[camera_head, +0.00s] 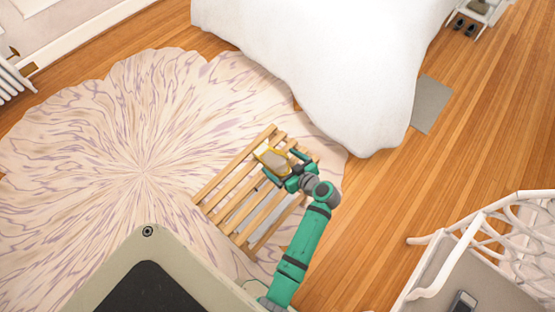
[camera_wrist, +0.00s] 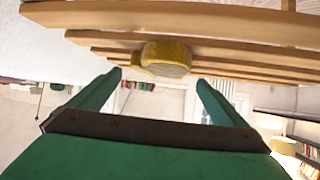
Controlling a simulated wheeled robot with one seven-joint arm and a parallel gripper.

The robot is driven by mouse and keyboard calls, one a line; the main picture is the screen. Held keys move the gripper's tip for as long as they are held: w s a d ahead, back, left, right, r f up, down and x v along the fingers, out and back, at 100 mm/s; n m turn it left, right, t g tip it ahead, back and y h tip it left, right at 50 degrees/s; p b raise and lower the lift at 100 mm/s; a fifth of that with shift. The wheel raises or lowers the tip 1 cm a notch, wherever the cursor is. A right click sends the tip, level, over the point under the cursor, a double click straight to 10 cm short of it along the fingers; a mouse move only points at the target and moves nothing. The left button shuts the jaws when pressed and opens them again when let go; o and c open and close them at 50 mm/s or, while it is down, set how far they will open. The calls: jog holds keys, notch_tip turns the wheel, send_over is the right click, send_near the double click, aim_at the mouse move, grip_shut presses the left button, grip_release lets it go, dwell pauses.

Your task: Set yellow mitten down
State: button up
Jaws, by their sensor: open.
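The yellow mitten (camera_head: 272,161) lies on the slatted wooden table (camera_head: 228,188), near its upper edge in the head view. In the wrist view the mitten (camera_wrist: 167,56) appears against the wooden slats (camera_wrist: 255,57), yellow around a paler face. My gripper (camera_head: 285,167) is over the table, right beside the mitten. In the wrist view the two green fingers of my gripper (camera_wrist: 158,80) are spread wide, with the mitten ahead of and between their tips. I see no finger touching it. Part of the table is hidden under my arm.
A bed with a white cover (camera_head: 320,60) stands beyond the table. A round patterned rug (camera_head: 110,150) lies to the left and under the table. A white openwork chair (camera_head: 470,240) is at the lower right. Bare wood floor (camera_head: 375,200) lies right of my arm.

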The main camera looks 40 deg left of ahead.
jog(key=v, duration=0.8)
jog(key=shift+s+d+r, duration=0.1)
jog(key=shift+d+r, duration=0.05)
jog(key=shift+d, duration=0.15)
jog(key=s+d+f+m+t+h, duration=0.2)
jog(key=s+d+m+t+h, duration=0.15)
jog(key=s+d+m, duration=0.3)
jog(key=s+d+f+m+t+h, duration=0.3)
jog(key=s+d+m+h, duration=0.2)
jog(key=s, duration=0.2)
jog(key=s+d+r+m+t+h, duration=0.1)
jog(key=s+d+r+t, duration=0.1)
jog(key=r, duration=0.5)
jog(key=s+d+r+m+t+h, duration=0.1)
jog(key=s+d+r, duration=0.3)
jog(key=s+r, duration=0.2)
jog(key=s+d+r+m+t+h, duration=0.1)
jog(key=s+d+r+t, duration=0.1)
jog(key=r, duration=0.5)
jog(key=s+d, duration=0.1)
jog(key=s, duration=0.1)
jog(key=shift+s+d+r+t, duration=0.2)
jog(key=shift+s+r+t, duration=0.1)
jog(key=shift+t, duration=0.05)
